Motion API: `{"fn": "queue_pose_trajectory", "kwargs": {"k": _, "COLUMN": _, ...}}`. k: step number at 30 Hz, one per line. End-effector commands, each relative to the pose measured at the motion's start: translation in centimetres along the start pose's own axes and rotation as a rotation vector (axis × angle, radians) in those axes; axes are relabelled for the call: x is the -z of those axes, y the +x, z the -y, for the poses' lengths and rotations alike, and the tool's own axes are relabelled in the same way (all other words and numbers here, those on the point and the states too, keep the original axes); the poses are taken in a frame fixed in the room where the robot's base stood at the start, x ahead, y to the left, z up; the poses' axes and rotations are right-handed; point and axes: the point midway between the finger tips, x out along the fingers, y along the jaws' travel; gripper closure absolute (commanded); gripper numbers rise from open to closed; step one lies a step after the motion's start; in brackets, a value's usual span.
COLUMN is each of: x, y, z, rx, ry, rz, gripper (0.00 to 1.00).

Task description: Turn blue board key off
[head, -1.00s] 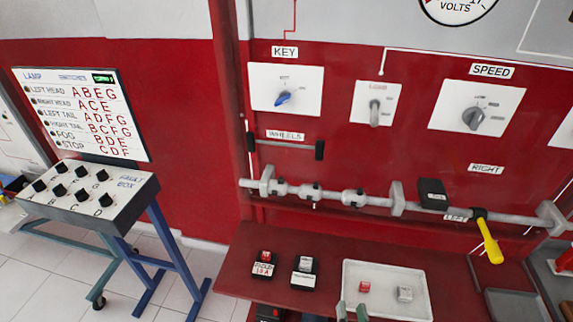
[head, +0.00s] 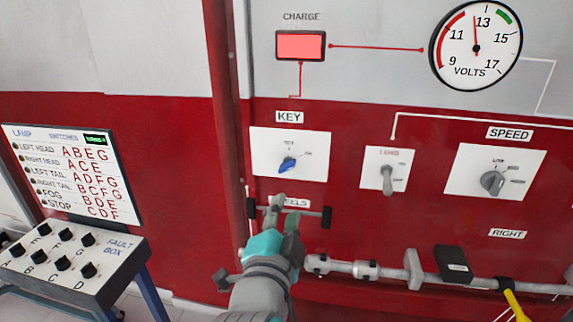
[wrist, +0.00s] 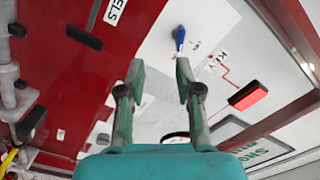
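The blue key (head: 287,164) is a small knob on a white plate (head: 262,158) under the KEY label in the head view. Its handle slants from lower left to upper right; the small marks above it and to its upper right are too blurred to read. My gripper (head: 283,211) is below the key, in front of the WHEELS label. In the wrist view the key (wrist: 180,35) is beyond the fingertips, slightly right of the middle. My gripper (wrist: 160,78) is open there, with nothing between its fingers, and apart from the key.
A black-ended bar (head: 310,211) runs beside my gripper. A grey toggle plate (head: 388,171) and the SPEED knob (head: 492,182) are to the right. The CHARGE lamp (head: 301,46) glows red above. A grey shaft (head: 385,271) crosses below. The fault box (head: 70,255) stands left.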

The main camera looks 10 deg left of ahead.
Motion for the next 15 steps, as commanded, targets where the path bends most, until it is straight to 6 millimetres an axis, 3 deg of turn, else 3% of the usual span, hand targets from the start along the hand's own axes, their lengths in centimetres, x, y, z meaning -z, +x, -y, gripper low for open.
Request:
{"fn": "queue_pose_trajectory", "kwargs": {"k": 1, "x": 0.3, "y": -0.1, "z": 1.3, "rx": 0.001, "ry": 0.031, "rz": -0.006, "gripper": 0.66}}
{"fn": "queue_pose_trajectory", "kwargs": {"k": 5, "x": 0.8, "y": -0.3, "z": 2.9, "rx": -0.007, "ry": 0.084, "rz": -0.014, "gripper": 0.66}}
{"fn": "queue_pose_trajectory", "kwargs": {"k": 10, "x": 1.0, "y": 0.3, "z": 3.2, "rx": -0.012, "ry": 0.100, "rz": -0.018, "gripper": 0.66}}
{"fn": "queue_pose_trajectory", "kwargs": {"k": 15, "x": 1.1, "y": 2.6, "z": 3.1, "rx": -0.013, "ry": 0.098, "rz": -0.019, "gripper": 0.66}}
